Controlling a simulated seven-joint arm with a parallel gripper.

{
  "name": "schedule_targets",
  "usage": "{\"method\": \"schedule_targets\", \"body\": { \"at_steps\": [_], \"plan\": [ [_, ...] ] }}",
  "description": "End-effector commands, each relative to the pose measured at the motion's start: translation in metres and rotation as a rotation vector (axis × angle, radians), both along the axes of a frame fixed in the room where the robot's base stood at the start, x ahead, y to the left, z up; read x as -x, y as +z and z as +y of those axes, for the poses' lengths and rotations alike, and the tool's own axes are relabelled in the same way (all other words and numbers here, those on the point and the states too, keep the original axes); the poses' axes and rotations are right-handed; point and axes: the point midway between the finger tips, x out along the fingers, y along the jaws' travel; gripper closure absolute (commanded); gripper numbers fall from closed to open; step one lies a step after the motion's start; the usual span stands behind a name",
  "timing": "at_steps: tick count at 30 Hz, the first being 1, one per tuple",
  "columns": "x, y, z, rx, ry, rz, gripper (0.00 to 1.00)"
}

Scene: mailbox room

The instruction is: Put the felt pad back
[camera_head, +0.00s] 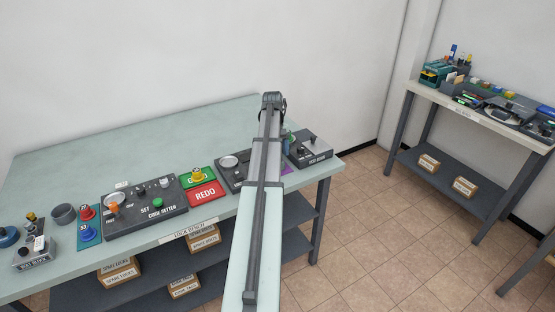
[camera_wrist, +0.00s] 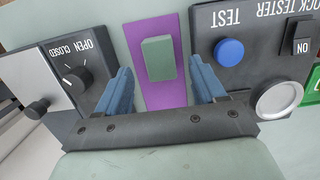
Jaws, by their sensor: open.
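A grey-green block (camera_wrist: 159,58) lies on a flat purple mat (camera_wrist: 165,96) in the wrist view. I cannot tell for certain which of these is the felt pad. My gripper (camera_wrist: 160,68) is open, its two blue fingers to the left and right of the block, with a gap on each side. In the head view my arm hides most of this spot; only a bit of the purple mat (camera_head: 293,151) shows on the bench beside it.
The mat lies between the lock tester (camera_wrist: 235,75), with its blue TEST button, and a box marked OPEN and CLOSED (camera_wrist: 80,70). The bench (camera_head: 90,155) holds a code setter (camera_head: 145,209) and a red REDO tray (camera_head: 206,193). Its back is clear.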

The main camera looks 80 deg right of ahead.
Motion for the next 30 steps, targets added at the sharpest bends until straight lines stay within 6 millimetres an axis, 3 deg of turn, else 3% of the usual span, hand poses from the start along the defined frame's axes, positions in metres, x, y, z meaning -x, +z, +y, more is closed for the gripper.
{"method": "schedule_targets", "body": {
  "at_steps": [9,15,30],
  "plan": [
    [-0.006,0.056,-0.007,0.001,0.000,0.000,0.31],
    [-0.008,0.076,-0.009,0.000,0.000,0.000,0.31],
    [-0.009,0.082,-0.009,-0.001,0.000,0.000,0.31]
  ]
}}
